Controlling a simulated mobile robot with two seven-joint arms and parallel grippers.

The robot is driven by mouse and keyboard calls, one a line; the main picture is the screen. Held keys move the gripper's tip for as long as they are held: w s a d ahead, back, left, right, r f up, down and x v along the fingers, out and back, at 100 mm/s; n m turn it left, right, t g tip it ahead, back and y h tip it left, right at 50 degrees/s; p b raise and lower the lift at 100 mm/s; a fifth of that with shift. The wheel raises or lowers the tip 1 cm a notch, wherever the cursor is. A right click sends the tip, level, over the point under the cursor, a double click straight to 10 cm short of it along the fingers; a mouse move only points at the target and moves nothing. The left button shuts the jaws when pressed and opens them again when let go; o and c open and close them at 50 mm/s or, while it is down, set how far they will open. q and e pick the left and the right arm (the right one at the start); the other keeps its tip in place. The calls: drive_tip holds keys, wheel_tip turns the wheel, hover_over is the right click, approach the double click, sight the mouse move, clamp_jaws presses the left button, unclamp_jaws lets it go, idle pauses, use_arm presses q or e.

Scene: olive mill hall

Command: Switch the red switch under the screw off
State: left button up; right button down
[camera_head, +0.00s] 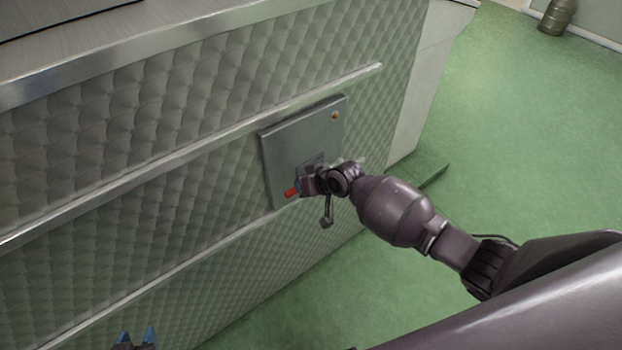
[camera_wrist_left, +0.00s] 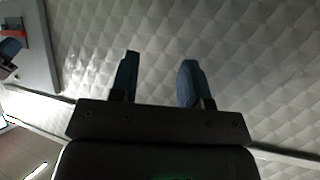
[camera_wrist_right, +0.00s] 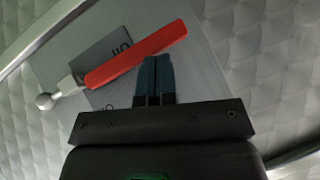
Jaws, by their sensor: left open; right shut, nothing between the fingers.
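The red switch (camera_wrist_right: 140,53) is a long red handle with a silver stem and ball at its other end, lying slanted across a dark marked plate (camera_wrist_right: 117,44) in the right wrist view. In the head view only its red tip (camera_head: 291,193) shows clearly, beside my right gripper (camera_head: 303,186), which hides much of the switch. My right gripper's blue fingers (camera_wrist_right: 155,60) are shut and empty, their tips at the handle's lower edge; I cannot tell whether they touch. My left gripper (camera_head: 136,334) is open and empty, low at the left; its fingers show in the left wrist view (camera_wrist_left: 158,70).
The switch is on a grey panel (camera_head: 285,145) with a small brass fitting (camera_head: 334,115) on the quilted metal housing (camera_head: 170,110). Metal rails (camera_head: 190,147) run along the housing. Green floor (camera_head: 530,130) is open at the right. A metal canister (camera_head: 557,16) stands far off.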

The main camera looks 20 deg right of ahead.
use_arm(q)
drive_tip(key=shift+s+d+r+p, duration=0.15)
drive_tip(key=shift+s+r+p, duration=0.2)
drive_tip(key=shift+r+p, duration=0.45)
drive_tip(key=shift+s+d+r+p, duration=0.1)
drive_tip(key=shift+s+r+p, duration=0.2)
drive_tip(key=shift+r+p, duration=0.5)
use_arm(e)
drive_tip(key=s+d+r, duration=0.2)
drive_tip(key=s+r, duration=0.4)
drive_tip(key=r, duration=0.4)
drive_tip(key=shift+s+d+r, duration=0.2)
drive_tip(key=shift+s+r, duration=0.15)
use_arm(q)
drive_tip(key=shift+f, duration=0.3)
